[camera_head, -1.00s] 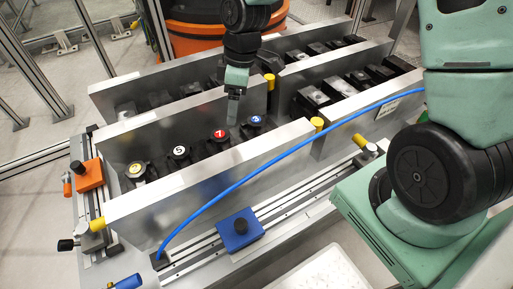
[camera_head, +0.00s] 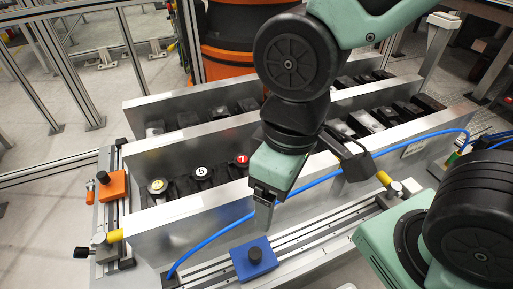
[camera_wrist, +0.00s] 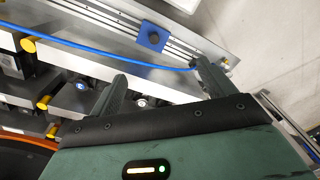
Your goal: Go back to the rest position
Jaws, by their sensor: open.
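My gripper (camera_head: 265,212) hangs in front of the near metal wall of the drive unit (camera_head: 185,228), above its front rail. In the wrist view its two fingers (camera_wrist: 160,85) stand wide apart, with nothing held between them. Behind the near wall, round numbered caps show: a yellow one (camera_head: 157,186), a white one marked 5 (camera_head: 201,171) and a red one (camera_head: 241,160). My forearm and wrist hide the caps further right.
A blue hose (camera_head: 330,178) runs across the unit's front. A blue block with a black knob (camera_head: 253,259) sits on the front rail. An orange block (camera_head: 113,187) is at the left end. Metal posts (camera_head: 70,60) stand behind. Grey floor is clear at left.

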